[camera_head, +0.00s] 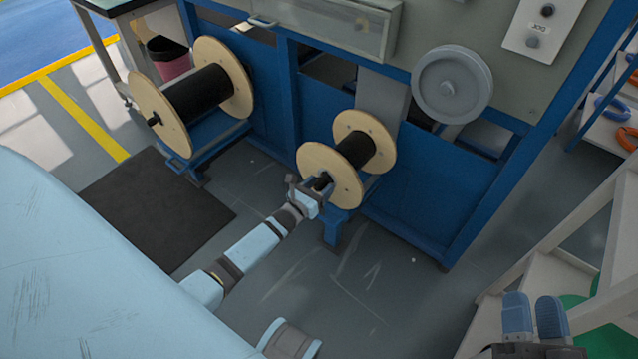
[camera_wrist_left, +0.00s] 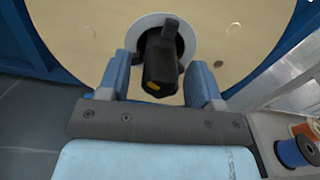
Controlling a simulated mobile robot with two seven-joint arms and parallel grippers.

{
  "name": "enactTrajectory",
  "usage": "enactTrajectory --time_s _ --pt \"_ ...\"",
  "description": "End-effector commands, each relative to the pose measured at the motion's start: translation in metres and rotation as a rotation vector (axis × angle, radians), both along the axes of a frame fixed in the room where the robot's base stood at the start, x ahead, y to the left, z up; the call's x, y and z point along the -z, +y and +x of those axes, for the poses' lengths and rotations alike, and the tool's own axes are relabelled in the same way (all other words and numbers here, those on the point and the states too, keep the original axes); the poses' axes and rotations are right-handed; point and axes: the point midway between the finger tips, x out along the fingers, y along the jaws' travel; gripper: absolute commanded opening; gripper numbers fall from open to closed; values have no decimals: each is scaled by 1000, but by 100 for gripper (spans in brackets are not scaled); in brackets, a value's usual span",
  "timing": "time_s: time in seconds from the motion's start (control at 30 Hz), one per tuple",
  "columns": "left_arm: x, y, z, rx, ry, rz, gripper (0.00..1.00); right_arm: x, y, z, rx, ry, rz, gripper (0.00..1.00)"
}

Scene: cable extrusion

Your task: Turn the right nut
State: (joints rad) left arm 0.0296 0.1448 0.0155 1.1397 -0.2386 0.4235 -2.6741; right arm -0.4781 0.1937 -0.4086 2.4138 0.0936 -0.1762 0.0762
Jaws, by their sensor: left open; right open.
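The right nut is a black piece with a small yellow mark, at the hub of the right spool (camera_head: 362,143). In the head view the right nut (camera_head: 322,181) is partly hidden by my left gripper (camera_head: 308,190). In the left wrist view the nut (camera_wrist_left: 162,62) lies between the two blue fingers of my left gripper (camera_wrist_left: 160,84), which is open. A gap shows on each side, and no finger appears to touch it. My right gripper (camera_head: 534,317) is open and empty at the lower right of the head view, far from the spools.
A left spool (camera_head: 236,78) with its own nut (camera_head: 154,120) stands further left. Both spools sit against a blue machine frame (camera_head: 420,190). A dark mat (camera_head: 150,205) lies on the floor. A pale shelf (camera_head: 590,225) stands near my right gripper.

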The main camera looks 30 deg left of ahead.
Motion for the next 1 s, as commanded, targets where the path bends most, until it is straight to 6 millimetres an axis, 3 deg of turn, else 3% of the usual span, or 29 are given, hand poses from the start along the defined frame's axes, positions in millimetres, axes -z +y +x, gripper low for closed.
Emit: enactTrajectory --time_s 0.03,0.23,0.63,1.0 --pt "0 0 0 0 0 0 54 0 0 0 0 0 0 43" --pt "0 0 0 0 0 0 9 -1 0 1 -1 -1 -2 43" --pt "0 0 0 0 5 -62 10 0 0 1 -1 4 -5 43" --pt "-1 -1 0 -1 27 -345 10 8 -1 -1 2 37 -21 43"
